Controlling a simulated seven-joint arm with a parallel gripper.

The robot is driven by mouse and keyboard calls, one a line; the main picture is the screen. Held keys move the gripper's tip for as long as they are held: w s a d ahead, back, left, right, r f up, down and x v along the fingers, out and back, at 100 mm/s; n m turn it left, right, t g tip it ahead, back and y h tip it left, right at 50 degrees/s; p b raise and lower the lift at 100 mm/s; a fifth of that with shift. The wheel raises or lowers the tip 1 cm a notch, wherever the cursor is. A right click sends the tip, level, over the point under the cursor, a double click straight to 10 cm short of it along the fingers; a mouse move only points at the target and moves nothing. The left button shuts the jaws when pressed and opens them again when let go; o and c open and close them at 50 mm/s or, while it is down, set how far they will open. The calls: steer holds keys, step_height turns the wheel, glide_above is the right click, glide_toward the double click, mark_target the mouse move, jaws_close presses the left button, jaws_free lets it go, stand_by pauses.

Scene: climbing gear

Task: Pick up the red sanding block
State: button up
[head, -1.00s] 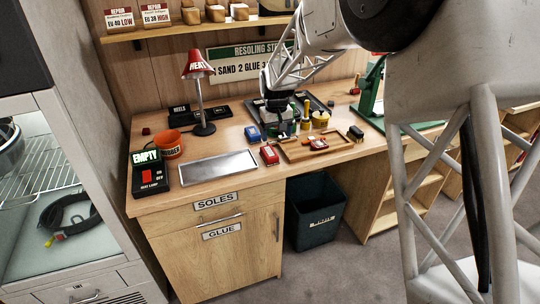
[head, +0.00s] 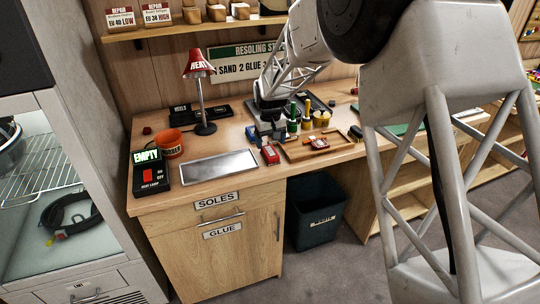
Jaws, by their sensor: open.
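The red sanding block (head: 270,155) sits on the workbench, between the metal sheet and the wooden tray. My gripper (head: 266,139) points down just behind and above it, with its jaws open; the fingertips are small and dark here. A gap to the red block seems to remain, but its size is hard to judge. A blue block (head: 251,134) stands close to the left of my gripper, partly beside its fingers.
A wooden tray (head: 291,156) with a red-and-white item (head: 319,143) lies to the right. Green-and-yellow bottles (head: 293,118) stand close to the right of my gripper. A metal sheet (head: 218,167), lamp (head: 204,128) and orange tub (head: 171,144) are left. A dark bin (head: 315,215) stands below.

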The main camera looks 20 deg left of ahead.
mark_target(270, 150)
steer(key=shift+f, duration=0.1)
steer(key=shift+w+a+f, duration=0.1)
steer(key=shift+a+f, duration=0.05)
steer(key=shift+f, duration=2.4)
steer(key=c, duration=1)
steer(key=shift+r, duration=0.1)
steer(key=shift+r, duration=0.7)
step_height(270, 150, up, 2)
steer(key=shift+r, duration=0.1)
steer(key=s+d, duration=0.3)
steer(key=s, duration=0.1)
steer(key=s+d, duration=0.3)
steer(key=s, duration=0.1)
steer(key=s+d+r, duration=0.1)
steer(key=s+d, duration=0.2)
steer(key=s, duration=0.2)
steer(key=shift+d+r, duration=0.1)
steer(key=shift+d, duration=0.15)
